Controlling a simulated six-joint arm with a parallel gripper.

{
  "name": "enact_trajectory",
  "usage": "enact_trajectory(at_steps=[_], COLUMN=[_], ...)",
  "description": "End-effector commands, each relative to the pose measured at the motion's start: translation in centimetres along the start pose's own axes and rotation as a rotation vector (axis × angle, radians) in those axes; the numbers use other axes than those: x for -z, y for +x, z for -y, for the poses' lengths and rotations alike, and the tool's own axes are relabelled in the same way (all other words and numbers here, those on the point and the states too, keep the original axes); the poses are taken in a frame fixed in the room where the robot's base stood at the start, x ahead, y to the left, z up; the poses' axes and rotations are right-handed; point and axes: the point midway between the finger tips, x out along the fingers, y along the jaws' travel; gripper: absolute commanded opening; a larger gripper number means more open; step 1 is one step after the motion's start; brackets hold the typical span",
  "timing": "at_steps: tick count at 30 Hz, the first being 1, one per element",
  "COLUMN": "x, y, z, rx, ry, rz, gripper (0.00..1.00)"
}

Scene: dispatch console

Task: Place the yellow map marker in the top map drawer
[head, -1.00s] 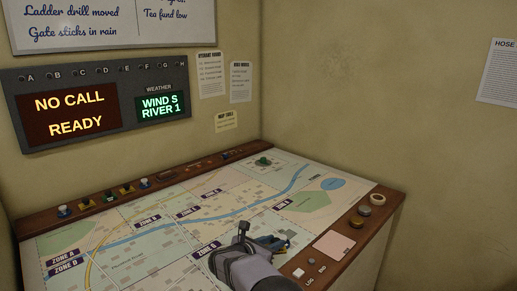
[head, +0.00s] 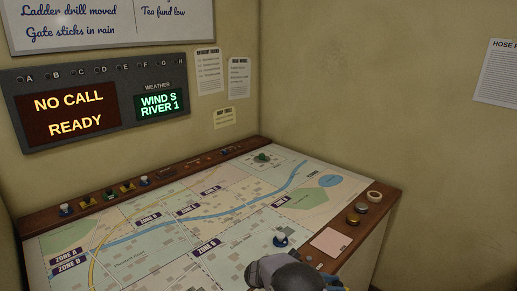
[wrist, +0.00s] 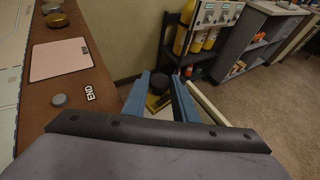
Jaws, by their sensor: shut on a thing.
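My gripper is low at the near right of the console in the head view, where its dark wrist (head: 285,272) shows and its fingers run toward the bottom edge. In the wrist view the two blue fingers of my gripper (wrist: 162,88) point down past the console's front edge. Between them is a small yellow thing with a dark part, which looks like the yellow map marker (wrist: 157,103). A pale edge (wrist: 208,104) beside the fingers may be an open drawer below the console top; I cannot tell which drawer. The fingers hide most of it.
Yellow cylinders (wrist: 190,35) and a shelf (wrist: 255,45) are beyond the console.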

Motion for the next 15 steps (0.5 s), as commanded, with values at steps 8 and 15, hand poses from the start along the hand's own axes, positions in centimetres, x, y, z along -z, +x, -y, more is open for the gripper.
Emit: enact_trajectory(at_steps=[8, 15], x=[3.3, 6.3], y=[-2.8, -5.5], z=[3.1, 7.6], rx=[-0.106, -0.243], ry=[-0.049, -0.105], rz=[0.0, 0.0], gripper=[0.03, 0.03])
